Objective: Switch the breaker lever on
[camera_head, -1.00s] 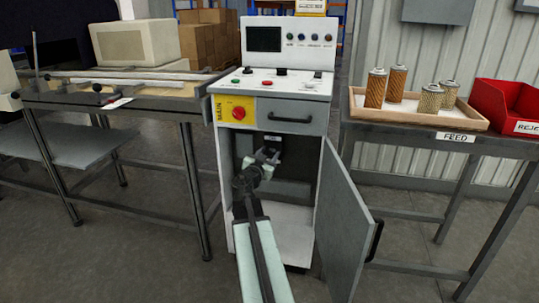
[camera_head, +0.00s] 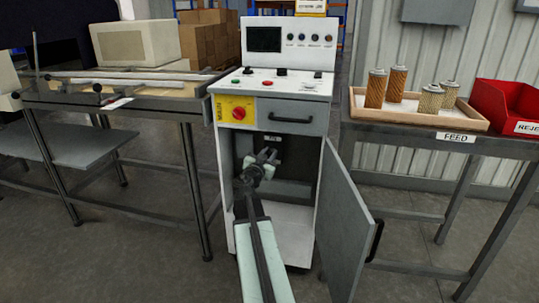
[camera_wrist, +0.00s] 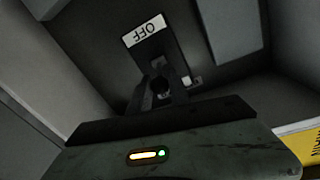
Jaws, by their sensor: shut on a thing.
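The breaker sits inside the open lower bay of the white control cabinet (camera_head: 226,180). A plate reading OFF (camera_wrist: 147,30) is upside down in the wrist view, just beyond my fingers. My gripper (camera_head: 267,156) reaches into the bay, below a small pale label (camera_head: 273,138). In the wrist view my gripper (camera_wrist: 164,88) is shut on the dark breaker lever (camera_wrist: 160,85), whose tip shows between the fingers. The fingers hide much of the lever, and its exact angle is hard to tell in the dark bay.
The grey cabinet door (camera_head: 345,222) hangs open to the right of my arm. A drawer (camera_head: 290,117) and a red knob on a yellow plate (camera_head: 238,113) are above the bay. Tables stand on both sides; the right one holds a tray (camera_head: 440,121) of filter cartridges.

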